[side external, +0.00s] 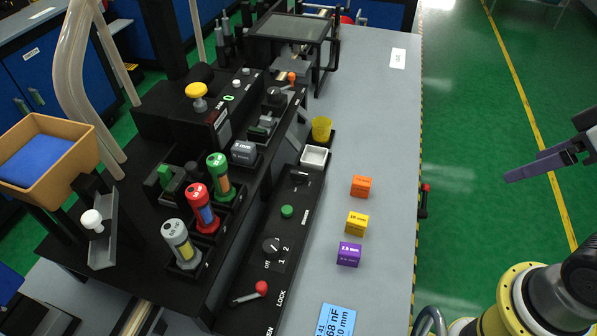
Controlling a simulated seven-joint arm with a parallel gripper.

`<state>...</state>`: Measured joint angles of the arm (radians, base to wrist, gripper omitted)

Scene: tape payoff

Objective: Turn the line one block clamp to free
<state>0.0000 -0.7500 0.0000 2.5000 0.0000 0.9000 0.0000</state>
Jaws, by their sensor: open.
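No label in view clearly reads as the line one block clamp, so I cannot tell which lever it is. A lever with an orange-red knob (291,77) sits on the black machine at the back, next to a round black dial. A red-knobbed lever (255,290) lies at the front of the black panel, near the words LOCK and OPEN. My gripper (553,150) is at the right edge, over the green floor, partly cut off by the frame. It is open and empty, well apart from both levers.
Orange (361,186), yellow (357,223) and purple (349,254) blocks stand on the grey table (372,120). A yellow cup (321,128) and white tray (314,157) sit beside the panel. The table's right strip is mostly clear.

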